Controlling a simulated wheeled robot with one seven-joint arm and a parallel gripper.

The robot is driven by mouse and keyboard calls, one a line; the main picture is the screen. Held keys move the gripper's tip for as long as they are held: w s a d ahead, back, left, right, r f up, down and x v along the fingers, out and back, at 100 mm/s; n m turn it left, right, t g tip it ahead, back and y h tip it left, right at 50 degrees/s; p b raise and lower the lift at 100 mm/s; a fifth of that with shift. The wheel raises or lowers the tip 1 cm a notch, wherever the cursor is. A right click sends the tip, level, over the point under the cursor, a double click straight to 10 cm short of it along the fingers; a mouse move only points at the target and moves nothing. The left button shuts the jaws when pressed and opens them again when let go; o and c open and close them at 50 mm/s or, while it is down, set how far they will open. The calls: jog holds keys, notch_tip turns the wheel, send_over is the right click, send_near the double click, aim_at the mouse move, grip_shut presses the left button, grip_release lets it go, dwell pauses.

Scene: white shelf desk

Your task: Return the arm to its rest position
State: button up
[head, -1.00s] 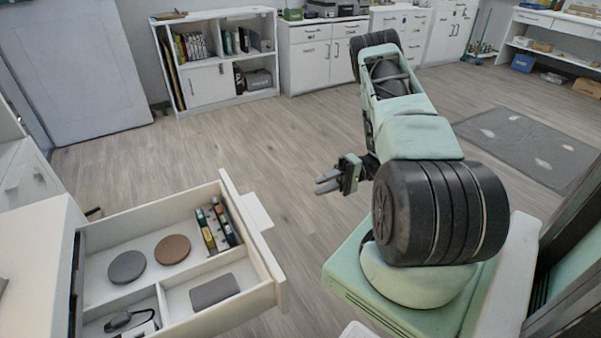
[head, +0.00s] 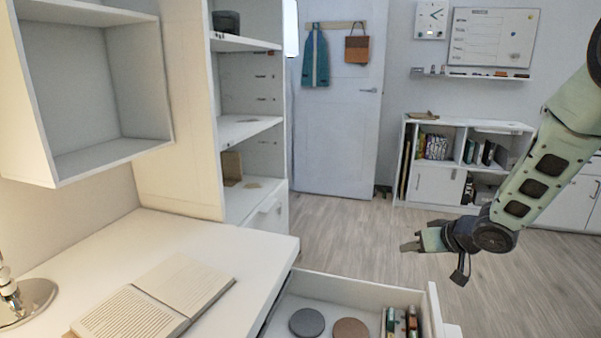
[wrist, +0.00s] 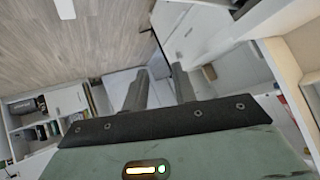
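My arm (head: 545,170) reaches in from the right edge of the head view, its forearm sloping down to the left. My gripper (head: 408,244) is in mid-air over the floor, to the right of the desk and above and behind the open drawer. In the wrist view, the two fingers of my gripper (wrist: 160,88) stand apart with nothing between them. It is open and empty.
The open drawer (head: 350,290) holds a grey disc (head: 307,322), a brown disc (head: 350,328) and several small coloured items. An open book (head: 160,297) lies on the white desk (head: 215,250). A low bookcase (head: 437,184) stands behind; the floor between is clear.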

jog(key=s+a+r+n+g+h, duration=0.15)
jog(key=s+a+r, duration=0.25)
jog(key=s+a, duration=0.4)
jog(key=s+a+r+n+g+h, duration=0.1)
jog(key=s+a+g, duration=0.15)
jog(key=s, duration=0.75)
jog(key=s+a+r+n+g+h, duration=0.1)
jog(key=s+a+n+g, duration=0.15)
jog(key=s, duration=0.75)
jog(key=s+a+r+n+g+h, duration=0.15)
jog(key=s+a, duration=0.25)
jog(key=s, duration=0.6)
notch_tip(320, 180, up, 16)
jog(key=w+p, duration=0.1)
jog(key=p, duration=1.5)
jog(key=shift+w+d+m+g+y, duration=0.2)
jog(key=shift+m+g+y, duration=0.1)
jog(key=shift+m+y, duration=0.15)
jog(key=shift+f, duration=0.1)
